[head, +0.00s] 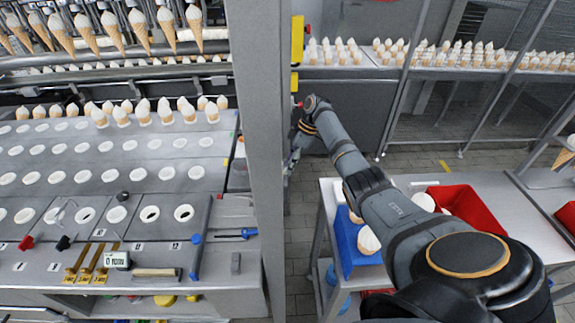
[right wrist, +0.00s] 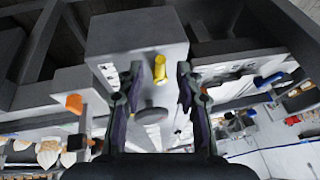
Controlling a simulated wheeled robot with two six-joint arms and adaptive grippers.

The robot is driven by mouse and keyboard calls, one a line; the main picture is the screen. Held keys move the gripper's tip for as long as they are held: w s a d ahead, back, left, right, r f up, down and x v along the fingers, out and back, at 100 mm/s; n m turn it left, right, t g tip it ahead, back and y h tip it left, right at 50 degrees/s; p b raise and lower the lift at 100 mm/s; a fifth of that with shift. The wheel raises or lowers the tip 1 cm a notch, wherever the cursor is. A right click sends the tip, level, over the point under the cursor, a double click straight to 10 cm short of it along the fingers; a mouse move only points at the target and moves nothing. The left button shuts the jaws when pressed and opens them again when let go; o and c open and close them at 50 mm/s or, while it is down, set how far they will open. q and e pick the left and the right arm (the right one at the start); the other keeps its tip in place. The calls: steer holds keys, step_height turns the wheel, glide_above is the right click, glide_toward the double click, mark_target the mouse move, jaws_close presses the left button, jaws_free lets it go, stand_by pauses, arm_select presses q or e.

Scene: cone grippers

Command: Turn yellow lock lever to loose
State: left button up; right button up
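In the right wrist view a short yellow lever (right wrist: 160,67) stands on the face of a grey box or post (right wrist: 135,42). A dark round knob (right wrist: 152,115) is below it. My right gripper (right wrist: 157,78) is open, its two dark fingers on either side of the yellow lever in the picture, with clear gaps; I see no contact. In the head view my right gripper (head: 294,150) is beside the grey post (head: 262,150), partly hidden by it. The lever cannot be made out there. My left gripper is not in view.
Yellow parts (head: 297,40) stick out on the post's upper right side. A cone machine (head: 110,170) with several holes fills the left. A side table (head: 470,190) carries a red bin (head: 468,208) and a blue bin (head: 350,240). Floor shows between post and table.

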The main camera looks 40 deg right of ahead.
steer(key=shift+x, duration=0.75)
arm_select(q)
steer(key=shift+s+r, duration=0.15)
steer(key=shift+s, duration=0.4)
arm_select(e)
steer(key=shift+s, duration=0.1)
steer(key=shift+f, duration=0.1)
jaws_close()
